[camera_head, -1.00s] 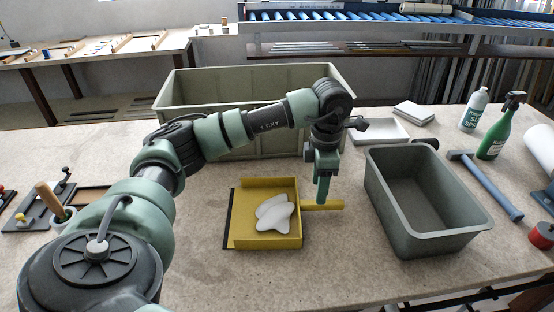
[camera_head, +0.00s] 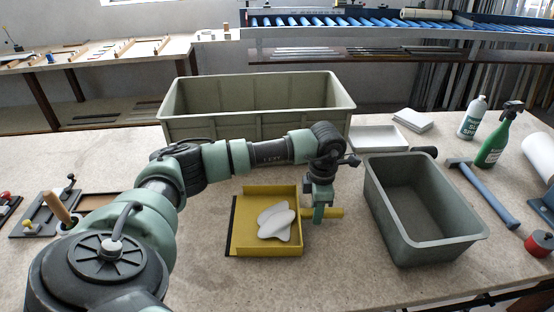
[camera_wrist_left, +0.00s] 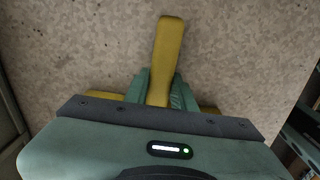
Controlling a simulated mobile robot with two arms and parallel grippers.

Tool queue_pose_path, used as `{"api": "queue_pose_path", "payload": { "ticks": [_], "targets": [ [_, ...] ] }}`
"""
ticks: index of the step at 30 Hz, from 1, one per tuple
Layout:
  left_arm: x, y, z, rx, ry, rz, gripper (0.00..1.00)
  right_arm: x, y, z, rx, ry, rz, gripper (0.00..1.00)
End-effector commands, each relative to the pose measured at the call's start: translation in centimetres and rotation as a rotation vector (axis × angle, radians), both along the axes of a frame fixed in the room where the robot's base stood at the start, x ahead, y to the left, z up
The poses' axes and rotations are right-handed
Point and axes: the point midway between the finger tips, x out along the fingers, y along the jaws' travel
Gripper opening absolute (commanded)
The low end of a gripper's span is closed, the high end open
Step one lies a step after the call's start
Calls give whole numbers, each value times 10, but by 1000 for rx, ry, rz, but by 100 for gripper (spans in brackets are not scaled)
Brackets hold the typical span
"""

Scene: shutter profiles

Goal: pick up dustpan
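The yellow dustpan (camera_head: 240,246) lies flat on the table, its dark-edged open side to the left and its handle (camera_head: 336,213) to the right. White crumpled pieces (camera_head: 276,222) lie in its pan. My left gripper (camera_head: 318,220) points down at the handle. In the left wrist view, the handle (camera_wrist_left: 168,50) runs between the two green fingers (camera_wrist_left: 158,92), one close on each side. I cannot tell whether the fingers press on it. The pan is mostly hidden there behind the gripper body. My right gripper is not in view.
A grey bin (camera_head: 458,247) stands close right of the handle. A large green-grey crate (camera_head: 255,127) is behind the dustpan. A white tray (camera_head: 376,147), a hammer (camera_head: 488,196) and spray bottles (camera_head: 493,148) are to the right. Bare table lies in front.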

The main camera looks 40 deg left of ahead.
Motion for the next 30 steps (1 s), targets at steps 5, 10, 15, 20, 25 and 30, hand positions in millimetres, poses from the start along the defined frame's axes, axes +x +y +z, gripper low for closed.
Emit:
{"api": "queue_pose_path", "payload": {
  "ticks": [5,10,15,20,25,30],
  "targets": [
    [0,0,1,1,-1,0,0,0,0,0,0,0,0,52],
    [0,0,1,0,-1,0,0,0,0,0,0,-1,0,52],
    [1,0,9,0,-3,1,0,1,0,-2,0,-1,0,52],
    [1,1,29,1,-5,0,0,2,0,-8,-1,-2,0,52],
    [2,0,72,-1,-9,0,0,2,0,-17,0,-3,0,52],
    [2,0,124,-1,-9,0,0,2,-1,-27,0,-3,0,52]
  ]
}}
